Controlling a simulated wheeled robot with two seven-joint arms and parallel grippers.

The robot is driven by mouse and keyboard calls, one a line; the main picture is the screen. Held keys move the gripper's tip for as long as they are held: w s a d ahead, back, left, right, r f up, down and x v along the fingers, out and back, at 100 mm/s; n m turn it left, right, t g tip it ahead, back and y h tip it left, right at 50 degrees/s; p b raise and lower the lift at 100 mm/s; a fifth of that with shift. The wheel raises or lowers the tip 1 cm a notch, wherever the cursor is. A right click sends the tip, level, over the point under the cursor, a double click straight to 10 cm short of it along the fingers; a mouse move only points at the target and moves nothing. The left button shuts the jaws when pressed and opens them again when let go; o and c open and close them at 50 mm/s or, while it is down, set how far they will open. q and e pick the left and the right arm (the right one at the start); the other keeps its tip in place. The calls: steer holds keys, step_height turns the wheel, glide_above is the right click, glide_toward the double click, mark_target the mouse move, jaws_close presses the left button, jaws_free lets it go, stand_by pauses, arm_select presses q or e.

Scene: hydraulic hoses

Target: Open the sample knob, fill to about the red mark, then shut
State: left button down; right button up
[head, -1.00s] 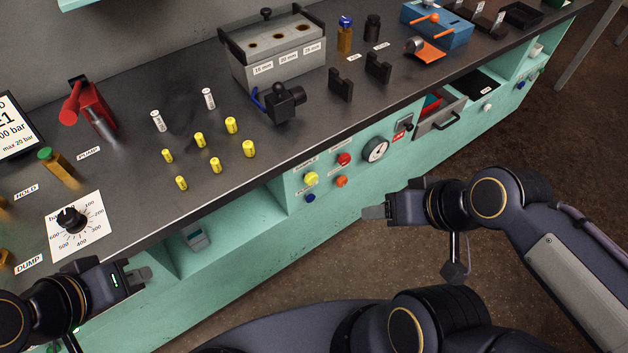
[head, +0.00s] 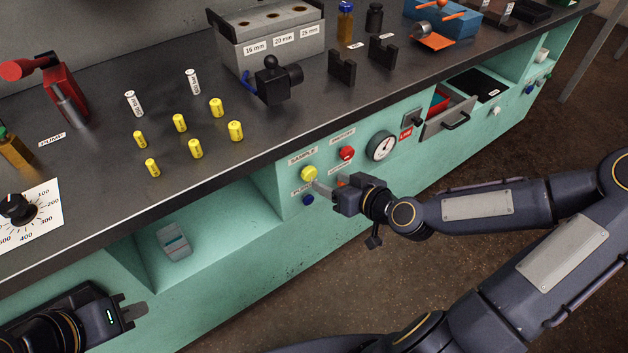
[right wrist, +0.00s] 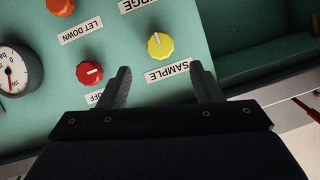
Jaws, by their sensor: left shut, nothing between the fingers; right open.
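The yellow sample knob (head: 309,173) sits on the teal front panel, under a SAMPLE label. It also shows in the right wrist view (right wrist: 160,45), where the lettering is upside down. My right gripper (head: 325,187) is open close to the panel, just right of and below the yellow knob in the head view. In the right wrist view its fingertips (right wrist: 160,72) are apart, with the knob lined up between and beyond them; contact does not show. My left gripper (head: 136,312) is shut and empty at lower left. I cannot make out a red mark.
A red knob (head: 347,153), a blue knob (head: 307,200) and a gauge (head: 382,146) are near the yellow knob. An orange knob (right wrist: 61,5) is partly hidden in the head view. A small grey unit (head: 174,242) stands in the open bay. An open drawer (head: 447,121) juts out further right.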

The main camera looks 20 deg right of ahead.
mark_target(314, 174)
steer(key=b+x, duration=0.1)
steer(key=x, duration=0.6)
steer(key=shift+w+a+f, duration=0.1)
steer(key=shift+w, duration=0.15)
steer(key=shift+c, duration=0.5)
steer(key=c, duration=0.9)
steer(key=shift+m+b, duration=0.3)
steer(key=shift+b, duration=0.05)
steer(key=shift+f+m+y+b, duration=0.15)
steer(key=shift+m+y+b, duration=0.3)
steer(key=shift+m+y, duration=0.4)
steer(key=shift+w+d+f+m+y+b, duration=0.15)
steer(key=shift+m+y+b, duration=0.3)
steer(key=shift+m, duration=0.5)
steer(key=shift+s+d+r+m+y+b, duration=0.15)
steer(key=shift+m+y+b, duration=0.1)
steer(key=shift+m+y, duration=0.5)
steer(key=shift+w+f+m, duration=0.1)
steer(key=shift+m, duration=0.15)
